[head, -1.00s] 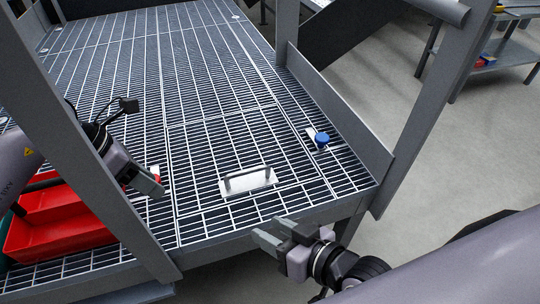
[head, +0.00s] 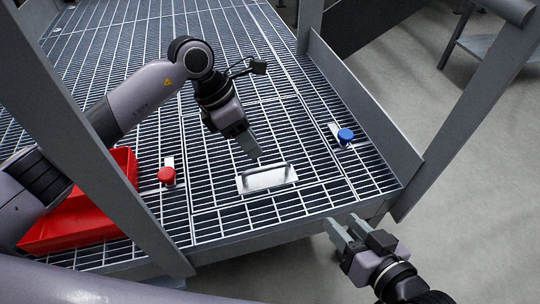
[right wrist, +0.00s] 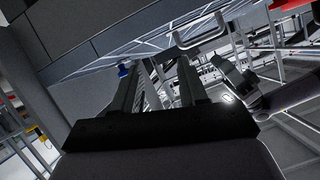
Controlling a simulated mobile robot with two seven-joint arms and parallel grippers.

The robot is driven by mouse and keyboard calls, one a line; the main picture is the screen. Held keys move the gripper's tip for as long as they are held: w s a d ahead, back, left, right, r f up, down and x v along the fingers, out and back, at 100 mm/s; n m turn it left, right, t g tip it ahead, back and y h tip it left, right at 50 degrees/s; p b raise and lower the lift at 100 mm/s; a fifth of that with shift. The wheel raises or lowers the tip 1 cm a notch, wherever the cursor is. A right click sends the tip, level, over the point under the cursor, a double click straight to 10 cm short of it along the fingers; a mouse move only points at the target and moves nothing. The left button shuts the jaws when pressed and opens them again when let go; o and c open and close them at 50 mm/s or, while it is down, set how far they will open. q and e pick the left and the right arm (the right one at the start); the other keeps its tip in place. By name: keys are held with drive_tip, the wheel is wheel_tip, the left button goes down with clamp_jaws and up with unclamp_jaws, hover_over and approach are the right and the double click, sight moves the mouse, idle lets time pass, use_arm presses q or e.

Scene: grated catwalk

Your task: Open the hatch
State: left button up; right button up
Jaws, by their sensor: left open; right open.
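The hatch (head: 224,213) is a grated panel set in the catwalk floor, lying flat and closed. A pale plate with a bar handle (head: 266,180) sits near its front edge; the handle also shows in the right wrist view (right wrist: 201,38). A red knob (head: 167,175) is to its left and a blue knob (head: 345,136) to its right; the blue one also shows in the right wrist view (right wrist: 124,70). My left gripper (head: 252,150) is open just above and behind the handle, seemingly apart from it. My right gripper (head: 340,228) is open and empty, in front of the catwalk edge.
A red bin (head: 75,225) stands at the left on the catwalk. Grey posts (head: 470,100) rise at the left and right front corners. A low side plate (head: 350,95) borders the right side. The grating behind the hatch is clear.

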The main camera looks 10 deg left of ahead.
sight(266, 166)
use_arm(q)
drive_tip(key=b+x, duration=0.1)
drive_tip(key=x, duration=0.4)
drive_tip(key=shift+f, duration=0.2)
drive_tip(key=shift+d+f+b, duration=0.25)
drive_tip(key=shift+f+b, duration=0.1)
drive_tip(key=shift+f, duration=0.1)
use_arm(e)
drive_tip(key=shift+w+a+f+y, duration=0.15)
drive_tip(key=shift+a+y, duration=0.45)
drive_tip(key=shift+a, duration=0.2)
use_arm(q)
clamp_jaws()
